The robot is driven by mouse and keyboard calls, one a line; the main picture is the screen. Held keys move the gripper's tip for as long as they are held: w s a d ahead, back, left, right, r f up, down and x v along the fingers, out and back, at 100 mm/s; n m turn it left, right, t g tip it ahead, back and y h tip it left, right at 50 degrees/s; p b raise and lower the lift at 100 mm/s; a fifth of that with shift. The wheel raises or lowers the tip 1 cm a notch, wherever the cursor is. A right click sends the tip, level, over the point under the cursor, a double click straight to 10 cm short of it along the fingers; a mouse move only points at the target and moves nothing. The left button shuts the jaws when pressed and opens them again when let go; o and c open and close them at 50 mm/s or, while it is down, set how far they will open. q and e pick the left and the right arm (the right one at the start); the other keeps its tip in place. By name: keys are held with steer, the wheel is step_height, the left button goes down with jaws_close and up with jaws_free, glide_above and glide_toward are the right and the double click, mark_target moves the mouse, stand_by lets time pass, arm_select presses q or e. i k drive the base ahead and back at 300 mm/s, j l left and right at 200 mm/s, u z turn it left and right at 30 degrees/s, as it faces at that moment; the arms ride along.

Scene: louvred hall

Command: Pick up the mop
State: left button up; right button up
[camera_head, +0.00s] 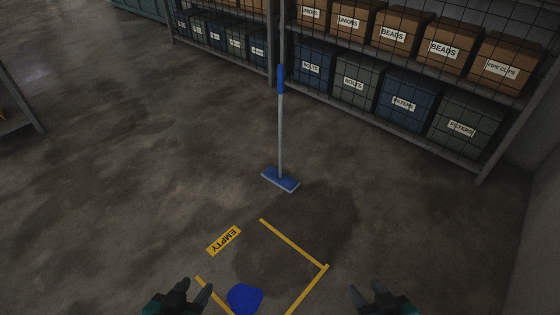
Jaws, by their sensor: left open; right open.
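A mop (281,130) stands upright on the concrete floor in the middle of the head view, with a blue grip at the top, a grey pole and a flat blue head (281,179) on the floor. My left gripper (196,284) is at the bottom edge, left of centre, open and empty. My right gripper (368,290) is at the bottom edge, right of centre, open and empty. Both grippers are well apart from the mop, which is farther out in front of them.
Shelving with labelled bins (353,81) and brown boxes (446,42) stands behind the mop. Yellow floor lines (293,244), an "EMPTY" label (224,241) and a blue patch or object (244,298) lie nearer me. A shelf edge (20,122) is at far left.

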mark_target(276, 177)
steer(key=i+l+u, duration=0.5)
steer(key=i+l, duration=1.75)
